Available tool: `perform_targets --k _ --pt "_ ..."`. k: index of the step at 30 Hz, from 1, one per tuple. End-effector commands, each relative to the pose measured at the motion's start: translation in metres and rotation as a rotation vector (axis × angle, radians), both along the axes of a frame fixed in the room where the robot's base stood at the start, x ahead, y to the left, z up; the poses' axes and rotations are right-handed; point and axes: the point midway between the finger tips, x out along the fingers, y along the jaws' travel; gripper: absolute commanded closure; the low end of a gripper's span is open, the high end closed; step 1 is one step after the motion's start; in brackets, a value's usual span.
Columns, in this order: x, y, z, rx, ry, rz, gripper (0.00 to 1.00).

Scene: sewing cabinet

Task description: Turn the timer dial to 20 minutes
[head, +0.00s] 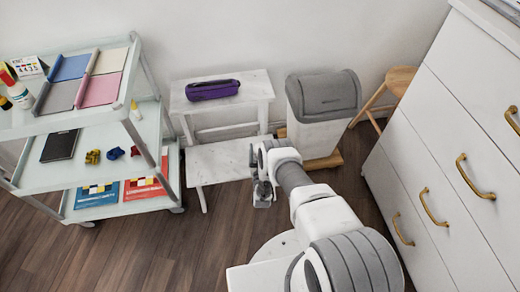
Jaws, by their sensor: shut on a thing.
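My gripper (263,194) points down in front of the white bench's right end and the grey-lidded bin. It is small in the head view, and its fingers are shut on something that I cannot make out. I see no timer or dial clearly in this view. My gripper and arm cover part of the area around the bench's end and the bin's foot, so a dial there would be hidden. No minute marks can be read.
A white shelf cart (147,157) with cloths, bottles and books stands at left. A purple case (212,89) lies on the white bench (256,84). The bin (322,92), a wooden stool (399,78) and a white drawer cabinet (440,130) are at right. Floor (150,250) is free at front left.

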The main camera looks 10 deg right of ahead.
Motion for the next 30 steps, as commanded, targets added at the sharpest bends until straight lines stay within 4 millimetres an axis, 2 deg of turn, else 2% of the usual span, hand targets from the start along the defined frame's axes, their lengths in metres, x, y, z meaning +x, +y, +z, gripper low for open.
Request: perform_targets --k 9,10,14,30 --pt "-0.0002 -0.0002 -0.0002 0.000 0.000 0.000 0.80" --pt "-0.0002 -0.0002 -0.0002 0.000 0.000 0.000 0.22" --pt "-0.0002 -0.0002 -0.0002 0.000 0.000 0.000 0.00" --pt "0.0007 -0.0007 -0.0001 0.000 0.000 0.000 0.00"
